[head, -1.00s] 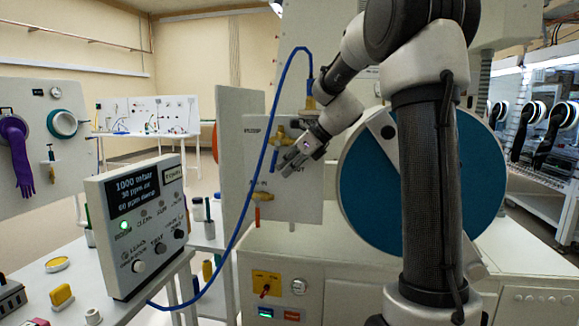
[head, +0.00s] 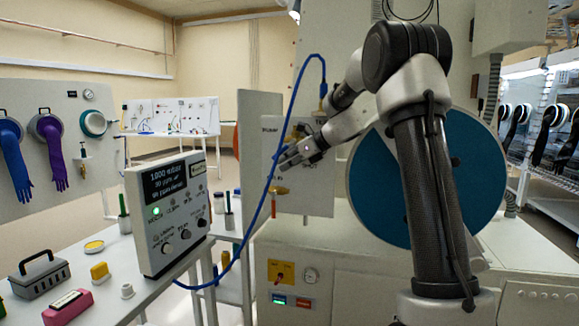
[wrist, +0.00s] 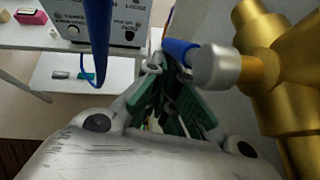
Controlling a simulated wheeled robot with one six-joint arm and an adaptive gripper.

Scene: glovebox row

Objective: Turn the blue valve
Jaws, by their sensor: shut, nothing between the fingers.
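The blue handle (wrist: 179,49) of the valve shows in the wrist view, beside a grey round stem end on the brass valve body (wrist: 285,60). My gripper (head: 281,160) is shut and empty, in front of the panel and just below the brass body. In the wrist view the green-padded fingertips (wrist: 164,72) are close to the blue handle, partly overlapping it; I cannot tell whether they touch.
A blue hose (head: 284,130) hangs in front of the panel, close to my fingertips. A lower brass valve with an orange handle (head: 274,207) is below. A control box (head: 168,210) stands on the white table at left. A large blue round door (head: 375,190) is behind my arm.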

